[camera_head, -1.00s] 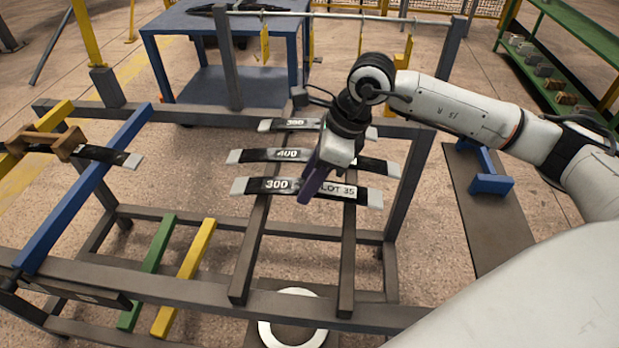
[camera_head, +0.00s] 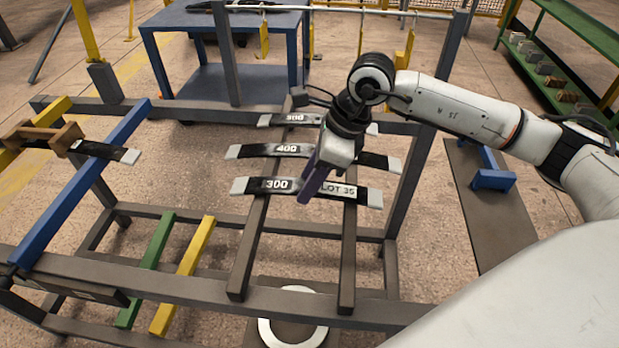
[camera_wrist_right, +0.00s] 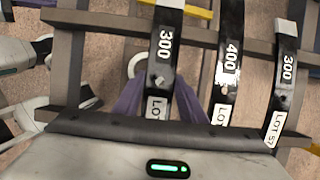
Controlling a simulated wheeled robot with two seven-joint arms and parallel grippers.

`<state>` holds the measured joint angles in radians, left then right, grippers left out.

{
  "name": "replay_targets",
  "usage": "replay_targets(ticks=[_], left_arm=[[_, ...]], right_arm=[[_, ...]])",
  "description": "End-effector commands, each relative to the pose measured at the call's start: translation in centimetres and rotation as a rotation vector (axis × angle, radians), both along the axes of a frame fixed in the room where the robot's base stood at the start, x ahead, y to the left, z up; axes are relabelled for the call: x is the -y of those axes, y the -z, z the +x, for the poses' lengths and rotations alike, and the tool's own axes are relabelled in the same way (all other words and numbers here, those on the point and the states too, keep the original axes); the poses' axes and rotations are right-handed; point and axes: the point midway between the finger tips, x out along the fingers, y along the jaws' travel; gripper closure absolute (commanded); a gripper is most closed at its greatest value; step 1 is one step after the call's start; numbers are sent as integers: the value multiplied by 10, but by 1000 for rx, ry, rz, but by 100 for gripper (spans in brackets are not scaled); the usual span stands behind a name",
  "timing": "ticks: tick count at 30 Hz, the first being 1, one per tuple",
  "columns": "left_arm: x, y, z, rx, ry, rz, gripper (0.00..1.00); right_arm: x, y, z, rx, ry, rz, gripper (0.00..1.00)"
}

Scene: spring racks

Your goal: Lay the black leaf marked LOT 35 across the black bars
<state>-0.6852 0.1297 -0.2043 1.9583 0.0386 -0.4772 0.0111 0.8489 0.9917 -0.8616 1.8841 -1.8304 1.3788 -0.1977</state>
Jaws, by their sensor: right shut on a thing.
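The black leaf marked 300 and LOT 35 (camera_head: 302,186) has pale ends and spans both black bars, the left one (camera_head: 249,245) and the right one (camera_head: 348,250). It is the nearest of three leaves there. I cannot tell whether it fully touches the bars. My right gripper (camera_head: 308,188) comes down from above with purple fingers and is shut on this leaf near its middle. In the right wrist view the leaf (camera_wrist_right: 163,75) passes between the fingers (camera_wrist_right: 160,105), and part of its LOT mark is hidden. My left gripper is not in view.
Behind it on the bars lie a leaf marked 400 (camera_head: 287,151) and another 300 leaf (camera_head: 295,119). At left, a black leaf (camera_head: 108,152) lies by a wooden block (camera_head: 45,139) across the blue bar (camera_head: 85,185). Green and yellow bars sit lower. A white ring (camera_head: 292,330) lies below.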

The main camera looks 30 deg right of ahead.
Motion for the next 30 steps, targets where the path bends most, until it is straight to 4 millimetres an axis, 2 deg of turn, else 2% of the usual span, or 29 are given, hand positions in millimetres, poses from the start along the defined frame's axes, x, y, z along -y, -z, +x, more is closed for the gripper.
replay_targets(ticks=[7,8,11,12,23,27,30], left_arm=[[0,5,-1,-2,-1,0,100],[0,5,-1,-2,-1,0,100],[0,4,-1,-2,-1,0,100],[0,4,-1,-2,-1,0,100],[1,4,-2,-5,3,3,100],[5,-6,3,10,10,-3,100],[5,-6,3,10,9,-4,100]], right_arm=[[-1,3,1,6,0,3,89],[-1,2,1,6,0,3,59],[0,2,1,6,0,2,42],[0,3,1,4,0,2,41],[0,6,-1,-3,0,-2,41],[7,-15,-4,4,1,-1,41],[14,-36,-8,6,2,-2,41]])
